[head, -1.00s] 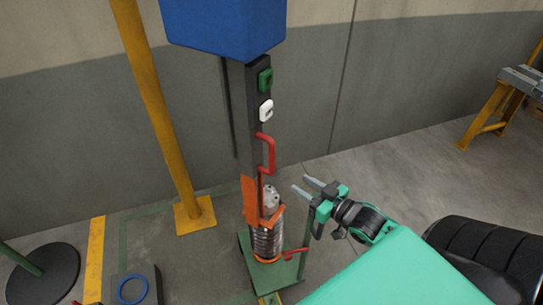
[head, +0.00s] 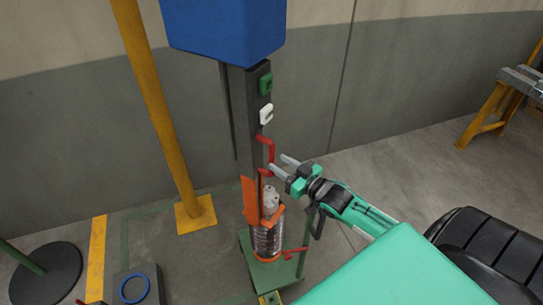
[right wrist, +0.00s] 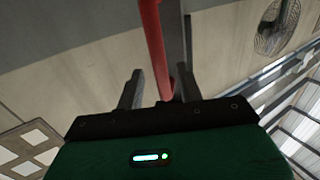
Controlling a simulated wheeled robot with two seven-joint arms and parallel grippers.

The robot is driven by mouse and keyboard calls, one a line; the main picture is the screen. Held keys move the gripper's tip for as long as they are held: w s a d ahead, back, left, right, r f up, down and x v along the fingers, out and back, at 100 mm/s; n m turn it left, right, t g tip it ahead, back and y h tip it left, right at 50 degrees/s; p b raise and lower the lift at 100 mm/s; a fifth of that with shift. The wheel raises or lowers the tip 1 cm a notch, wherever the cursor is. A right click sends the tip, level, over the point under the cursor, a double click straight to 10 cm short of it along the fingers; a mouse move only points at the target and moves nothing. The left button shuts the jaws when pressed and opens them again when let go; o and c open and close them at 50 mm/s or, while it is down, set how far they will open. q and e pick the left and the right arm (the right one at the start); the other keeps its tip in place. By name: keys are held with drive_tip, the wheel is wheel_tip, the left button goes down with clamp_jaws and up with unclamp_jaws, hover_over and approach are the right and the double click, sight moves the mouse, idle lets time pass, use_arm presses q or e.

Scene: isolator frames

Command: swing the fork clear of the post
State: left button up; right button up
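A dark upright post (head: 257,150) stands under a blue box (head: 222,30). A red D-shaped handle (head: 270,150) sticks out from its right side. Below it, an orange bracket (head: 250,200), perhaps the fork, sits against the post and around the top of a coil-spring unit (head: 267,240). My right gripper (head: 280,164) is open at the red handle's lower part. In the right wrist view, the red handle (right wrist: 154,45) runs between the two spread fingers; I cannot tell whether they touch it. My left gripper is not in view.
A green base plate (head: 268,274) with an orange-red lever (head: 294,252) lies below. A yellow pole (head: 158,110) stands left. A yellow trestle (head: 484,122) is far right, with open floor before it.

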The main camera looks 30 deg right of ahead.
sight(271, 172)
drive_tip(key=shift+p+x, duration=0.4)
drive_tip(key=shift+x, duration=1.85)
clamp_jaws()
